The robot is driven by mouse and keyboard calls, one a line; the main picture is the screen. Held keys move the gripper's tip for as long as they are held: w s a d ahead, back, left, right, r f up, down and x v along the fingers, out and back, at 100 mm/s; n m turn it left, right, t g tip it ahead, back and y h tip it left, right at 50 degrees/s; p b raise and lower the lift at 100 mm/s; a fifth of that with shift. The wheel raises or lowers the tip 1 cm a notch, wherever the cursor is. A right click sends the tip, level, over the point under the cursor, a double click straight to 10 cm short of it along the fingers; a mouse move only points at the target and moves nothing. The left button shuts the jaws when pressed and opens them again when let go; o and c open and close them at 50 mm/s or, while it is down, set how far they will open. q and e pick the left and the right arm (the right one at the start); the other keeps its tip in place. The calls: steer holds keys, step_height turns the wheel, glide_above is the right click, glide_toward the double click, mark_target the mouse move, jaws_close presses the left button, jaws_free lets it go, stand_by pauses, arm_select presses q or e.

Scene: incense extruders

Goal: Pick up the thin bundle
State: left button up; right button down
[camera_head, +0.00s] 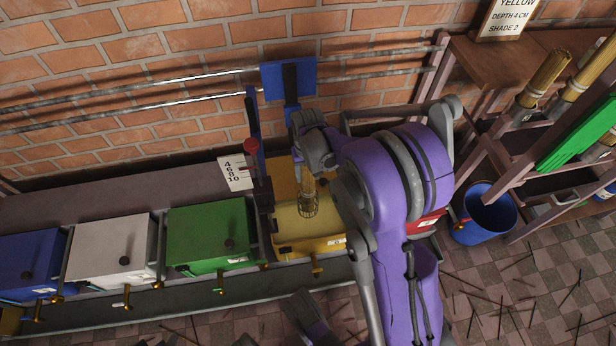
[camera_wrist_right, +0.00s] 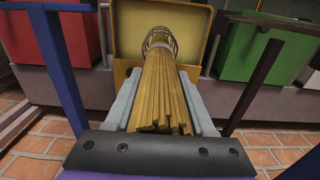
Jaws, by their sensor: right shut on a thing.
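My right gripper (camera_wrist_right: 160,100) is shut on a bundle of thin tan sticks (camera_wrist_right: 162,85), with a grey finger on each side. In the head view the bundle (camera_head: 309,186) hangs roughly upright below the gripper, over the yellow tank (camera_head: 302,238). A wire basket (camera_head: 309,206) surrounds its lower end. The basket also shows at the far end in the right wrist view (camera_wrist_right: 160,38). Whether the bundle touches the tank's inside is hidden. A grey and purple part, likely my left gripper (camera_head: 308,316), shows at the bottom edge; its jaws are unclear.
Green (camera_head: 208,235), white (camera_head: 112,250) and blue (camera_head: 28,262) tanks stand left along the wall. A blue post (camera_head: 255,130) and a number card (camera_head: 236,172) are close by. More bundles (camera_head: 545,78) stand in the rack at right, above a blue bucket (camera_head: 488,212).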

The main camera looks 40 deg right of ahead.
arm_select(q)
step_height(320, 180, up, 18)
steer(key=p, duration=1.5)
steer(key=shift+f+t, duration=0.15)
steer(key=shift+t, duration=0.15)
arm_select(e)
step_height(320, 180, up, 38)
arm_select(q)
steer(key=shift+s, duration=0.15)
